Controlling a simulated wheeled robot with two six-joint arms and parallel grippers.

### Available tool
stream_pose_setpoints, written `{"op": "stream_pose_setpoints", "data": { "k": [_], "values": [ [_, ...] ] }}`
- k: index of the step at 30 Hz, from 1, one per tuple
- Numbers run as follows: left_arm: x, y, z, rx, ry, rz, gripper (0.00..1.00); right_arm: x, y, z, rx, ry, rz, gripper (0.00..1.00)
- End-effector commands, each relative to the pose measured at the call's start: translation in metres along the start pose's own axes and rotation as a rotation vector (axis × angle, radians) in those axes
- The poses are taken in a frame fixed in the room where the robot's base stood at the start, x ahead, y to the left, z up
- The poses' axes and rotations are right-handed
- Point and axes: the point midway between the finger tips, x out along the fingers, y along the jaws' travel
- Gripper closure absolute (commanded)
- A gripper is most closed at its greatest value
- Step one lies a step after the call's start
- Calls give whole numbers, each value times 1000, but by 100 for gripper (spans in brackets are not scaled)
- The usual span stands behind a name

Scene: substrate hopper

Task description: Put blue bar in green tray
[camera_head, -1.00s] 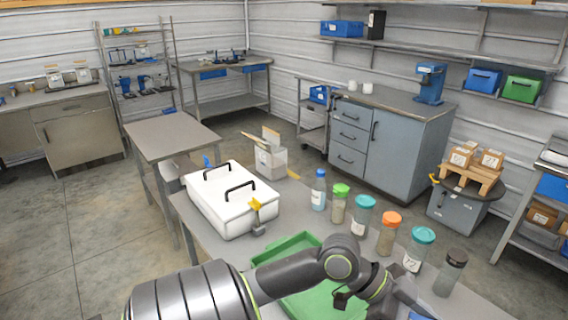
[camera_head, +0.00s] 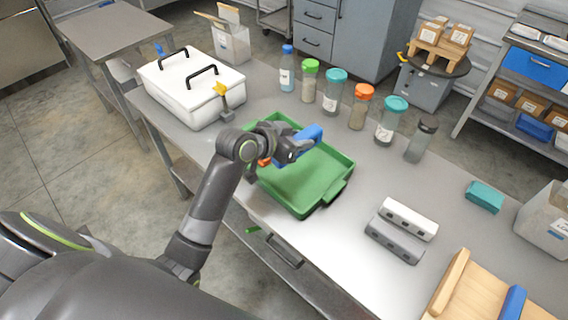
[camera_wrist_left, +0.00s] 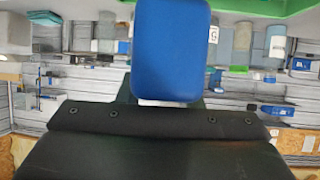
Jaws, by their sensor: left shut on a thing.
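The blue bar (camera_head: 308,137) is held by my left gripper (camera_head: 291,147) above the back part of the green tray (camera_head: 331,194). The bar also fills the upper middle of the left wrist view (camera_wrist_left: 171,50), where a green strip (camera_wrist_left: 262,6) shows along the top edge. The left gripper is shut on the bar; its fingers are mostly hidden. The tray stands on the grey table, and its visible floor is bare. My right gripper is not in view.
Lidded jars (camera_head: 334,95) stand behind the tray, and a white box (camera_head: 190,92) is to its left. Grey and white blocks (camera_head: 402,228), a teal block (camera_head: 484,196) and a wooden rack (camera_head: 462,290) with another blue piece (camera_head: 512,302) are to the right.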

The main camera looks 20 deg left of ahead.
Motion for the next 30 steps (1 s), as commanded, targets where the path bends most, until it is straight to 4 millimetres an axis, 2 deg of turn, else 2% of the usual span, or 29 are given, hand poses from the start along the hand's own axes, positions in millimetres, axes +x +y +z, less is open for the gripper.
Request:
{"op": "stream_pose_setpoints", "data": {
  "k": [1, 6, 10, 15, 30],
  "values": [
    [16, 5, 4, -16, 4, -14, 94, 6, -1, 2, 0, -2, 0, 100],
    [43, 12, 8, -33, 3, -59, 94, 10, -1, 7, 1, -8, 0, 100],
    [54, 15, 17, -38, -1, -69, 94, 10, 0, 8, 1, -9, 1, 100],
    [70, 15, 46, -38, -2, -70, 94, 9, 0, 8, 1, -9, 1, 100],
    [97, 14, 96, -36, 2, -71, 94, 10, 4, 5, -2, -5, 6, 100]
  ]
}}
